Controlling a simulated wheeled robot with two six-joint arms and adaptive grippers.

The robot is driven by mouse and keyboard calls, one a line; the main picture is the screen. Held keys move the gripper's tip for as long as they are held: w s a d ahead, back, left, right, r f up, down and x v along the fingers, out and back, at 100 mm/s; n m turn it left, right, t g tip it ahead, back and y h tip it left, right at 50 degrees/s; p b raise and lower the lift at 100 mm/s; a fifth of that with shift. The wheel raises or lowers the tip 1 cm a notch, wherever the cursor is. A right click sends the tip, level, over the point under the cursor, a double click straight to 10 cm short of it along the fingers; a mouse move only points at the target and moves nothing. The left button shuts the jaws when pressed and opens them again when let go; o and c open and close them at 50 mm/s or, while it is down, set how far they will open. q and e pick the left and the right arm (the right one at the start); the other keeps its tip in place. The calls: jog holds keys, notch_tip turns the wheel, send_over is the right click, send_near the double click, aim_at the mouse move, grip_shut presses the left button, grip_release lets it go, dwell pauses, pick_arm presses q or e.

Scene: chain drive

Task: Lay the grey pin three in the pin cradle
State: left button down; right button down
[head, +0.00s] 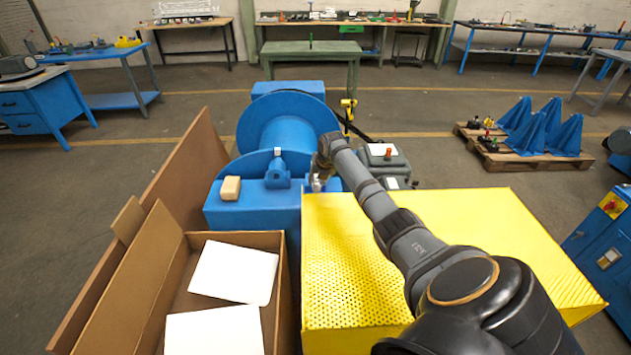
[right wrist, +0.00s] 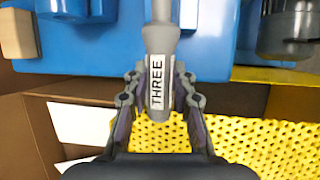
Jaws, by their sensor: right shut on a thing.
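The grey pin three (right wrist: 158,85) is in the right wrist view, with a white label reading THREE. My right gripper (right wrist: 158,95) is shut around its labelled part, one finger on each side. The pin's narrower end points up the picture, over the blue machine (right wrist: 125,35). I cannot pick out the pin cradle with certainty. My left gripper is not in view.
A blue drum (head: 285,128) and an upright blue bracket (head: 278,178) stand on the machine. A tan block (head: 230,188) lies on its left. The yellow perforated guard (head: 460,245) fills the right front. An open brown box (head: 283,285) with white sheets is at front left.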

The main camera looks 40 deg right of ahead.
notch_tip(320, 180, down, 6)
jog(key=b, duration=0.5)
jog(key=shift+r, duration=0.1)
jog(key=shift+f, duration=0.6)
jog(key=c, duration=1.1)
grip_release()
jog(key=shift+r, duration=0.1)
jog(key=shift+o, duration=0.3)
jog(key=shift+s+a, duration=0.1)
jog(key=v, duration=1.2)
